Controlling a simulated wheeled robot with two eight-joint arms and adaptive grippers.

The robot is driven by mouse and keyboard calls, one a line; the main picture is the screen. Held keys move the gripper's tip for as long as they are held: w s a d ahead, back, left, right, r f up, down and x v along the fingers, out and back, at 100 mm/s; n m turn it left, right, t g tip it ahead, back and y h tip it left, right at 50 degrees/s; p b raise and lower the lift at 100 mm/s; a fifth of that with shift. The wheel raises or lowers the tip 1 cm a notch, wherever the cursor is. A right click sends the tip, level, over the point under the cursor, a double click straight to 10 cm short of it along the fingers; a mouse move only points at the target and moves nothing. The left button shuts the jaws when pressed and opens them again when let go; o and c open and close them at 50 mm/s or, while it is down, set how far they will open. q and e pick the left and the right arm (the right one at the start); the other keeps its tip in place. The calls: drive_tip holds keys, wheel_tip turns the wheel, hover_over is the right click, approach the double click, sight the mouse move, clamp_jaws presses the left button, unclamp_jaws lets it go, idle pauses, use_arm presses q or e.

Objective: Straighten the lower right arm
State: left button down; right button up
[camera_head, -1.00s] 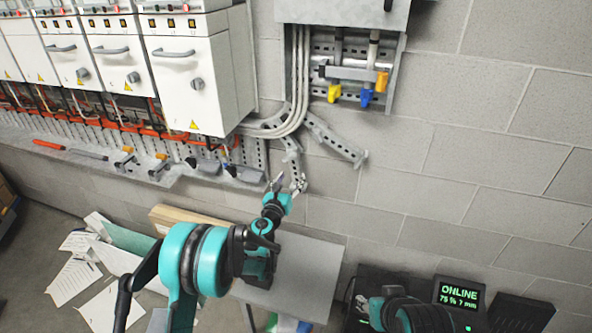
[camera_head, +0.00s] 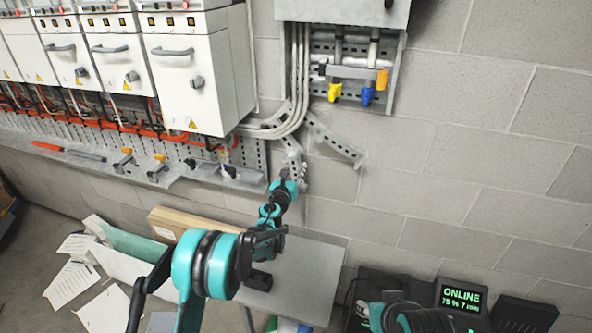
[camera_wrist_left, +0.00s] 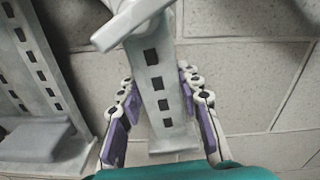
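Two grey slotted metal arms branch out below the cable bundle on the wall in the head view. One slants down to the right (camera_head: 336,143); the other hangs nearly straight down (camera_head: 292,163). My left gripper (camera_head: 294,176) is at the lower end of the hanging arm, partly hidden by its own wrist. In the left wrist view, a slotted arm (camera_wrist_left: 158,72) runs between the two spread fingers of the left gripper (camera_wrist_left: 162,108). The fingers stand on either side of it, and I cannot tell whether they touch it. My right gripper is out of view.
White cabinets (camera_head: 196,80) and a perforated ledge with tools stand at left. A grey box (camera_head: 345,10) with yellow and blue connectors hangs above. A small grey table (camera_head: 305,275) is below, and a screen (camera_head: 461,297) at lower right. The block wall at right is clear.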

use_arm(q)
drive_tip(key=shift+d, duration=0.1)
drive_tip(key=shift+s+d+r+n, duration=0.2)
drive_tip(key=shift+d+n, duration=0.4)
drive_tip(key=shift+n, duration=0.6)
drive_tip(key=shift+s+d+r+n, duration=0.15)
drive_tip(key=shift+d+r+n, duration=0.2)
drive_tip(key=shift+n, duration=0.55)
drive_tip(key=shift+s+d+r+n, duration=0.15)
drive_tip(key=shift+d+n, duration=0.3)
drive_tip(key=shift+n, duration=0.45)
drive_tip(key=c, duration=1)
unclamp_jaws()
drive_tip(key=v, duration=1.2)
